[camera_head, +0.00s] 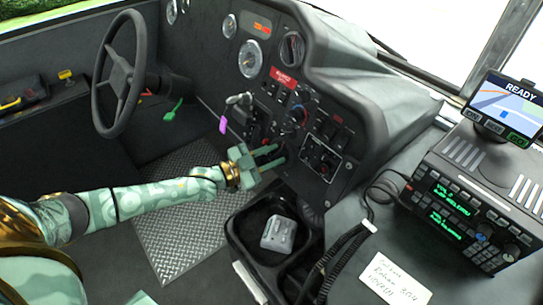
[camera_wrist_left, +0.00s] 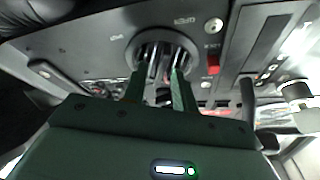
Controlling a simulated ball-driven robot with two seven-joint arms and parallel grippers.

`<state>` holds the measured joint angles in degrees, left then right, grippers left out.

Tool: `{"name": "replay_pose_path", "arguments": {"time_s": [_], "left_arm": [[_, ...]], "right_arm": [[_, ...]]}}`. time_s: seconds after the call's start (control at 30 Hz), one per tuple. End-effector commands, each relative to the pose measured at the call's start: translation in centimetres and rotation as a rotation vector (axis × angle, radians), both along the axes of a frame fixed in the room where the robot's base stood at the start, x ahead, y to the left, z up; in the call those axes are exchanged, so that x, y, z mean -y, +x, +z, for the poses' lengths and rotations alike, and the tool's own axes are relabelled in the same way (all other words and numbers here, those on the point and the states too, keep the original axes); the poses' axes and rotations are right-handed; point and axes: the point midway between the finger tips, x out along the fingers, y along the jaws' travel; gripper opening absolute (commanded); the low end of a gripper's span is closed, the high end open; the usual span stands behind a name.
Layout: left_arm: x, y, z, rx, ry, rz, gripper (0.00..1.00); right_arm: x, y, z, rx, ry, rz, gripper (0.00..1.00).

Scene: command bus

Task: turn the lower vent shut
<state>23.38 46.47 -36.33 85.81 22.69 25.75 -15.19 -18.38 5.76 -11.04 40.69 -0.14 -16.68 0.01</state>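The lower vent (camera_wrist_left: 161,50) is a round dark outlet with a grey ring and upright slats in the left wrist view. In the head view it is mostly hidden behind my left gripper (camera_head: 276,155). In the wrist view, the green fingers of the left gripper (camera_wrist_left: 162,75) reach to the vent's face, apart from each other, with slats visible between them. I cannot tell whether the fingertips touch the vent. A similar round vent (camera_head: 291,48) sits higher on the dashboard. My right gripper is not in view.
Switches and a red label (camera_head: 284,78) surround the vent area. A key with a purple tag (camera_head: 223,124) hangs to the left. Below is a dark bin (camera_head: 235,228) holding a grey object (camera_head: 279,234). A coiled cord (camera_head: 345,240) and a radio unit (camera_head: 470,205) are to the right.

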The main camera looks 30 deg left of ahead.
Motion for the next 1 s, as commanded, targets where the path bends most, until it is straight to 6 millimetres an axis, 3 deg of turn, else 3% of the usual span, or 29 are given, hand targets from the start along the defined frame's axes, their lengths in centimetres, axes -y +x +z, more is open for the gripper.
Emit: {"name": "replay_pose_path", "arguments": {"time_s": [0.03,0.1,0.57,1.0], "left_arm": [[0.0,0.0,0.0,0.000,0.000,0.000,0.13],[0.0,0.0,0.0,0.000,0.000,0.000,0.00],[0.0,-0.1,0.1,-0.020,-0.056,0.022,0.00],[0.2,-0.1,0.4,-0.127,-0.367,0.142,0.00]], "right_arm": [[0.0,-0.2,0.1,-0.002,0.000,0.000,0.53],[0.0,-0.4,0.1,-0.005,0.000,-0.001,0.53],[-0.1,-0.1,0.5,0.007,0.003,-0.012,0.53],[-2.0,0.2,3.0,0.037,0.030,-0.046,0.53]]}}
